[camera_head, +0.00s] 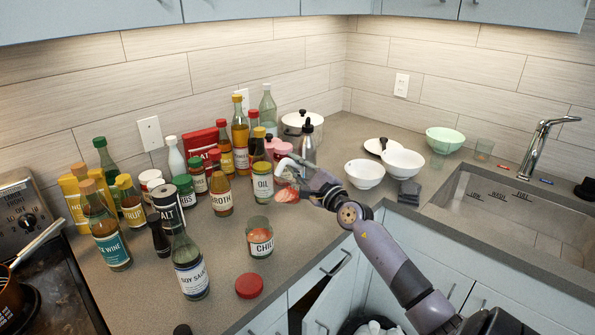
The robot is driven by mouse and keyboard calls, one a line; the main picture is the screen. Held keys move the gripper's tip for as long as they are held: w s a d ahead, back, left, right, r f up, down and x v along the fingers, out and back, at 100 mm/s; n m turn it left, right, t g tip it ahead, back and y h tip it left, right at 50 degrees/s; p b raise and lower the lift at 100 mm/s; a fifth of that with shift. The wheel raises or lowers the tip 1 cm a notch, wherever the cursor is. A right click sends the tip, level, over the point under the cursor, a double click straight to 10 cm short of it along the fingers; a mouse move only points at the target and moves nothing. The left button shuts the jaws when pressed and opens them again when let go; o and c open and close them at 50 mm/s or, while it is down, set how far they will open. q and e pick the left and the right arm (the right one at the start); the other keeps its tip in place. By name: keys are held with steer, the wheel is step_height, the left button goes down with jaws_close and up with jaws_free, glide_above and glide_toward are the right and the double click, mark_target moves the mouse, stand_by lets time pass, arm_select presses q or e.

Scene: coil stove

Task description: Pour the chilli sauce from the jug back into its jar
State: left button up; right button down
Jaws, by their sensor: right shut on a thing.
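The chilli jar (261,251), a clear jar with a label and reddish contents, stands upright near the counter's front edge. Its top looks uncapped, and a red lid (249,286) lies on the counter just in front of it. My right gripper (297,181) is shut on the jug (287,195), in which red sauce shows. The jug is behind and to the right of the jar, apart from it. The fingers hide part of the jug, so its exact tilt is hard to tell.
Several bottles and jars crowd the counter to the left, including an oil jar (262,188) close to the jug and a soy sauce bottle (191,275). White bowls (365,175) and a sink (520,220) are to the right. A stove (45,285) is at far left.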

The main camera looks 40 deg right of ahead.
mark_target(281, 161)
steer(key=shift+a+r+n+y, duration=0.2)
steer(key=shift+a+r+n, duration=0.2)
steer(key=shift+r+n, duration=0.35)
steer(key=shift+a+r+n+y, duration=0.2)
steer(key=shift+a+r+n, duration=0.15)
steer(key=shift+r+n, duration=0.35)
steer(key=shift+a+r+n+y, duration=0.3)
steer(key=shift+a+r+n, duration=0.3)
steer(key=shift+n, duration=0.25)
steer(key=shift+s+a+r+n+t+y+p, duration=0.1)
steer(key=shift+a+r+n+t+y+p, duration=0.15)
steer(key=shift+a+r+n, duration=0.45)
steer(key=shift+a+r+n+t+y+p, duration=0.15)
steer(key=shift+a+r+n+p, duration=0.3)
steer(key=shift+n, duration=0.45)
steer(key=shift+a, duration=0.1)
